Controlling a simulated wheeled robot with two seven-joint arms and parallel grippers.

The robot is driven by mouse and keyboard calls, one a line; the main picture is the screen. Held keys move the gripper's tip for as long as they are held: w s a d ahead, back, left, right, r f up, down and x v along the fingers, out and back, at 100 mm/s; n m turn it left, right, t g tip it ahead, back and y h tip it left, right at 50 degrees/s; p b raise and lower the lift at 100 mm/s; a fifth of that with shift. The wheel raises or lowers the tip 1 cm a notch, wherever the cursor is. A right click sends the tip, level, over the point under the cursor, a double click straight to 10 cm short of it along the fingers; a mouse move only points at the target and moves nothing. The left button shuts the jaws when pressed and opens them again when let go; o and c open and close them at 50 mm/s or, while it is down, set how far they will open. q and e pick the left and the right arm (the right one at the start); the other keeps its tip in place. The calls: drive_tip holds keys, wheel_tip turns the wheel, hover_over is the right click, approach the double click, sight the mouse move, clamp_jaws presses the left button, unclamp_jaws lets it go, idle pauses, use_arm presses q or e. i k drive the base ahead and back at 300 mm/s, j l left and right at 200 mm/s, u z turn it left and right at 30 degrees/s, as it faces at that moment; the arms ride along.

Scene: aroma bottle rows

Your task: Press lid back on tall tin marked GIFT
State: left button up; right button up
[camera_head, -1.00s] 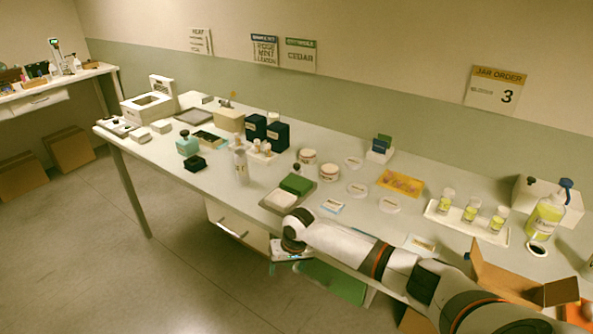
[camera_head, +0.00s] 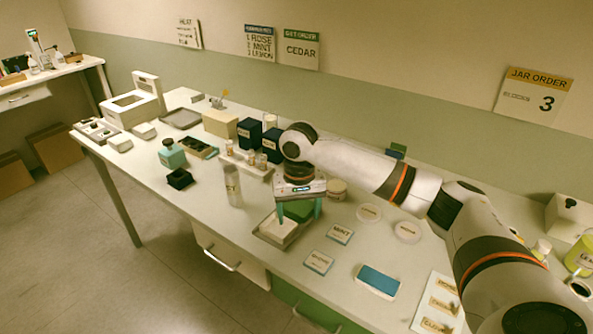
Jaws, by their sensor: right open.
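My right gripper (camera_head: 299,214) points down over a small grey tray (camera_head: 265,235) near the table's front edge. Its two teal fingers are apart, one on each side of a green block (camera_head: 298,208) on the tray; I cannot tell whether they touch it. A white block (camera_head: 282,225) lies beside the green one. Two tall dark blue boxes stand further back, a left one (camera_head: 248,133) and a right one (camera_head: 271,146). Their pale labels are too small to read, so I cannot tell which thing is marked GIFT. My left gripper is not in view.
A clear bottle (camera_head: 232,186) and a rack of small vials (camera_head: 245,165) stand left of my gripper. Small cards, such as one reading MINT (camera_head: 340,234), and a blue pad (camera_head: 378,280) lie to the right. My arm crosses above the table's back right.

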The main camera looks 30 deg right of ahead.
sight(233, 186)
drive_tip(key=i+l, duration=0.65)
drive_tip(key=i, duration=0.05)
